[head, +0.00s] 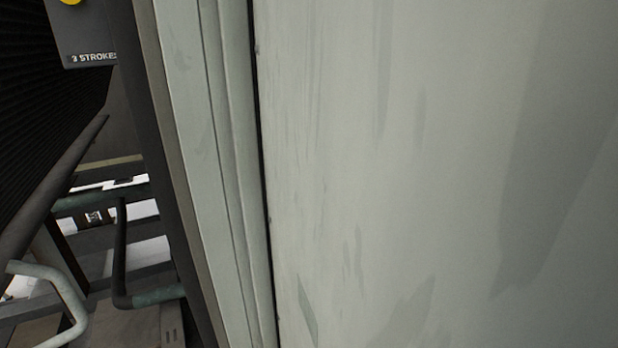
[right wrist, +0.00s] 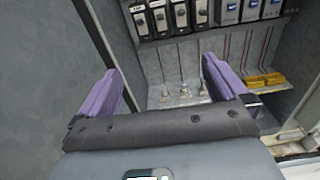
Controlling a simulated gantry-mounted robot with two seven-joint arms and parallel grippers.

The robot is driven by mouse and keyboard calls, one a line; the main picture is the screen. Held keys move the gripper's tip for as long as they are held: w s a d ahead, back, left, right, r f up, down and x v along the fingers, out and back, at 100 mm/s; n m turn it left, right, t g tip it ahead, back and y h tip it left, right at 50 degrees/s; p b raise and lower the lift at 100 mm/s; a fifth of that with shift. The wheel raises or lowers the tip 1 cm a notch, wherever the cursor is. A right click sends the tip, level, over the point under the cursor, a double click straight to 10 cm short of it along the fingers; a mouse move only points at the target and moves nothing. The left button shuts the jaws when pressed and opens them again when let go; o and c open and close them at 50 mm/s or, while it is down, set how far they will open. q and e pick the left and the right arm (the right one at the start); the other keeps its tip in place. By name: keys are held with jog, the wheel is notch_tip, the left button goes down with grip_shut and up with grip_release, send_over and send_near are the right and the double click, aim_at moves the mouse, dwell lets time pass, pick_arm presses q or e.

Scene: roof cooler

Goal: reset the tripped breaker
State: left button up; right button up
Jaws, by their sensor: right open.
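A row of breakers (right wrist: 180,15) runs along the top of the right wrist view inside an open grey cabinet. Several on the left are dark with pale fronts, and several on the right carry blue labels (right wrist: 228,11). The row is cut off by the top edge, and I cannot tell which breaker is tripped. My right gripper (right wrist: 162,70), with purple fingers, is open and empty. It is below the breakers in the picture and apart from them. My left gripper is not in view. The head view shows no breaker and no gripper.
A large pale panel (head: 430,160) fills most of the head view. Left of it are a sign reading "3 STROKES" (head: 92,58), pipes (head: 65,300) and railings. In the cabinet, thin cables rise from fittings (right wrist: 183,90) beside yellow blocks (right wrist: 262,83). A grey wall (right wrist: 40,80) stands at left.

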jog(key=p+x, duration=0.2)
jog(key=x, duration=0.8)
jog(key=shift+d+r, duration=0.15)
jog(key=shift+r, duration=0.05)
